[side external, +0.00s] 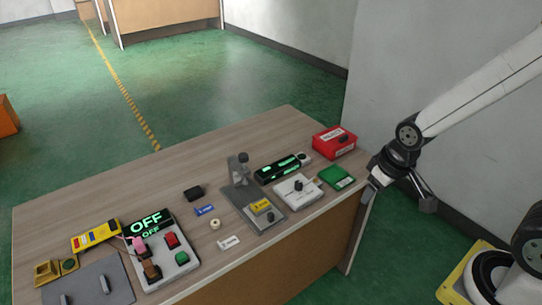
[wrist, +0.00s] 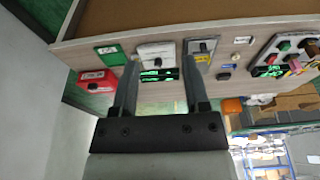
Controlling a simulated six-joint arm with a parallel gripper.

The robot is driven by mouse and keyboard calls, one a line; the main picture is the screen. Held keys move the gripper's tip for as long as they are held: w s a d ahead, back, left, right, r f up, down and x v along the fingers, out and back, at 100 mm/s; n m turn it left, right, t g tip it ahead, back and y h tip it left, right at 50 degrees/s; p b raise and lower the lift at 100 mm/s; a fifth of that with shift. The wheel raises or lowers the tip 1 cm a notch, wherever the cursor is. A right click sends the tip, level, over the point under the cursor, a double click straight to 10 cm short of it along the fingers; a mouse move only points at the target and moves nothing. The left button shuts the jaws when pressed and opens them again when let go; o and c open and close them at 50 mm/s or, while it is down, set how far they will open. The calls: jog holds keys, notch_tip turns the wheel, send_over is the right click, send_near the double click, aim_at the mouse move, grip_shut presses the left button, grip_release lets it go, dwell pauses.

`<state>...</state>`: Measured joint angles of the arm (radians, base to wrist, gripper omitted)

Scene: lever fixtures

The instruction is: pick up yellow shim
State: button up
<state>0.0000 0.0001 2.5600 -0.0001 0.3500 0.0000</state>
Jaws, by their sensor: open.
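A small yellow piece that looks like the yellow shim (side external: 261,206) lies on the grey base of a lever fixture (side external: 238,172) near the table's front edge. It also shows, small, in the wrist view (wrist: 199,58), beyond the fingertips and to the right. Blue and white tags with lettering (side external: 204,210) (side external: 228,242) lie on the table left of the fixture. My gripper (side external: 398,195) is open and empty, off the table's right end and well apart from the yellow piece. Its two fingers (wrist: 159,62) stand wide apart in the wrist view.
A white switch box (side external: 294,189), a green card (side external: 336,177), a black lit device (side external: 279,170) and a red box (side external: 334,142) stand between fixture and gripper. A button panel (side external: 165,263) with an OFF display (side external: 147,224) stands left. Bare wood (side external: 130,190) lies along the back.

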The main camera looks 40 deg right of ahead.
jog(key=o, duration=0.3)
dwell(0.4)
jog(key=m+g+y, duration=0.3)
jog(key=m+y, duration=0.9)
jog(key=m, duration=0.5)
send_over(264, 203)
jog(key=s+d, duration=0.1)
jog(key=d, duration=0.4)
jog(key=f, duration=1.6)
jog(key=shift+s+d, duration=0.15)
jog(key=shift+s, duration=0.05)
jog(key=shift+w+f+m+y, duration=0.5)
jog(key=shift+w+f+y, duration=0.1)
jog(key=shift+y, duration=0.2)
